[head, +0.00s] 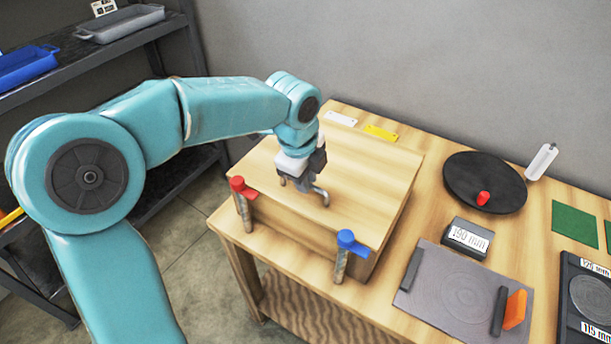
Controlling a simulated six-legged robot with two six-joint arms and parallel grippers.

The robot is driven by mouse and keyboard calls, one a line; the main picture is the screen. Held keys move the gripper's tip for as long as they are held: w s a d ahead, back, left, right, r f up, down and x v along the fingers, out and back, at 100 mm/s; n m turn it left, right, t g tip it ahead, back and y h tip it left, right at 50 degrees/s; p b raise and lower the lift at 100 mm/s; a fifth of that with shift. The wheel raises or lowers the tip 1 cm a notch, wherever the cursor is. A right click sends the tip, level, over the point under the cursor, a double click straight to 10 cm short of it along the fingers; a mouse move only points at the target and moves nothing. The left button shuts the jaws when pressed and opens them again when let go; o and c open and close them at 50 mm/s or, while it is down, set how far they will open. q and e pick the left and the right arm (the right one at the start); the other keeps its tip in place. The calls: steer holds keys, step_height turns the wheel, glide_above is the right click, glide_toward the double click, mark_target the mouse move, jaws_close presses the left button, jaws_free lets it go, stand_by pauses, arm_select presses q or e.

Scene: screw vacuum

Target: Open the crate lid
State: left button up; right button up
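The wooden crate (290,228) stands at the left end of the wooden table. Its flat wooden lid (365,170) lies level on top and looks closed. At the crate's front side are two upright metal fasteners, one with a red head (238,185) at the left and one with a blue head (347,240) at the right. My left gripper (305,192) points down over the front left part of the lid, between the two fasteners. Its fingers are apart with nothing between them. I cannot tell whether the fingertips touch the lid. My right gripper is not in view.
Right of the crate are a black disc (460,180) with a red piece (483,198), a dark block marked 190 mm (468,238), and a grey plate (440,290) with an orange piece (515,309). Shelves with a blue tray (25,66) and grey tray (120,24) stand left.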

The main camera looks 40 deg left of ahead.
arm_select(q)
jaws_close()
steer(key=shift+w+r+p, duration=0.15)
steer(key=shift+r+p, duration=0.45)
steer(key=shift+r, duration=0.05)
steer(key=w+r+p, duration=0.8)
steer(key=r+p, duration=0.5)
steer(key=shift+w+a+r+p, duration=0.15)
steer(key=shift+a+r+p, duration=0.05)
steer(key=shift+r+p, duration=0.2)
